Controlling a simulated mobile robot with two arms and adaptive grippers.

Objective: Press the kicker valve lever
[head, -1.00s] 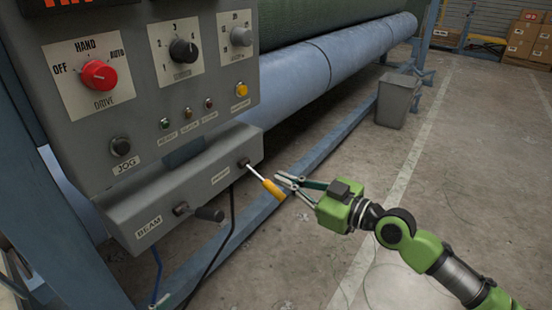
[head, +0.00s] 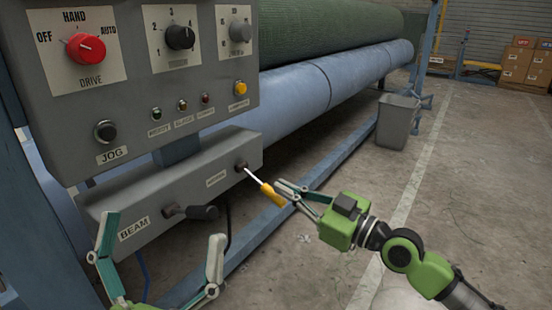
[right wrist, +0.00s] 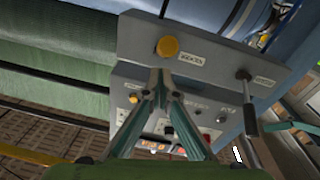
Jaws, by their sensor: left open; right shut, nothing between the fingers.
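The yellow-handled lever (head: 272,194) sticks out of the right end of the grey lower valve box (head: 200,178) on a thin metal rod. Its small label is hard to read. In the right wrist view its yellow end (right wrist: 167,46) shows just beyond the fingertips. My right gripper (head: 279,188) is shut and empty, its tips right beside the yellow handle; I cannot tell if they touch. The black-handled BEAM lever (head: 203,212) is on the left of the same box. My left gripper (head: 163,226) is open and empty in front of the BEAM end.
The control panel (head: 140,135) with the red DRIVE knob (head: 86,48) stands above the box. A blue roller (head: 330,80) and frame rail run back right. A grey bin (head: 397,120) stands on the floor.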

